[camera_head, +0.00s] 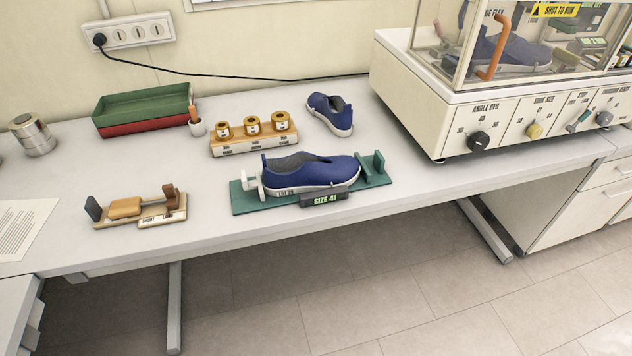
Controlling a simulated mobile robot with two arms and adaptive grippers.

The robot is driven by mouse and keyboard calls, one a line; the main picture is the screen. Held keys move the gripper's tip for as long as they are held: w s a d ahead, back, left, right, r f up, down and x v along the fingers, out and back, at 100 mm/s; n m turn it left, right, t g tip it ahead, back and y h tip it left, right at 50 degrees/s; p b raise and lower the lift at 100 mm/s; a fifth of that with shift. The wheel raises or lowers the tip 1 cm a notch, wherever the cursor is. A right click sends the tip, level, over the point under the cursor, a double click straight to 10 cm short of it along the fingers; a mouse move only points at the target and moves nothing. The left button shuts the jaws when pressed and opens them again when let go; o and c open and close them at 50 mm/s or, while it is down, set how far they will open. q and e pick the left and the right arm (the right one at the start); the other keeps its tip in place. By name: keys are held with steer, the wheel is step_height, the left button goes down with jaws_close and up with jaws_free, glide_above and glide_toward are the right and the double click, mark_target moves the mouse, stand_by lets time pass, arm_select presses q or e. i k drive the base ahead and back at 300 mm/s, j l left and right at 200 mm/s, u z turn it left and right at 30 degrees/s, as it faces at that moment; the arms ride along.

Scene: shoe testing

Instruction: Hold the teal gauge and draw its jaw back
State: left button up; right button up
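The teal gauge (240,203) lies on the bench near its front edge. A blue shoe (325,172) with a white sole sits on it, toe to the right. A white upright piece (249,185) stands at the gauge's left end, close to the heel. Teal upright plates (379,163) stand at its right end by the toe. I cannot tell which upright is the jaw. A dark display (324,200) on the gauge's front reads SIZE 41. Neither of my grippers is in view.
A wooden fixture (137,207) stands left of the gauge. Behind it are a wooden rack of brass weights (254,142), a second blue shoe (331,113) and a green-and-red tray (145,111). A large testing machine (480,113) stands right. Bare bench lies left of the gauge.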

mark_target(247, 184)
steer(key=i+l+u, duration=0.5)
steer(key=i+l, duration=0.3)
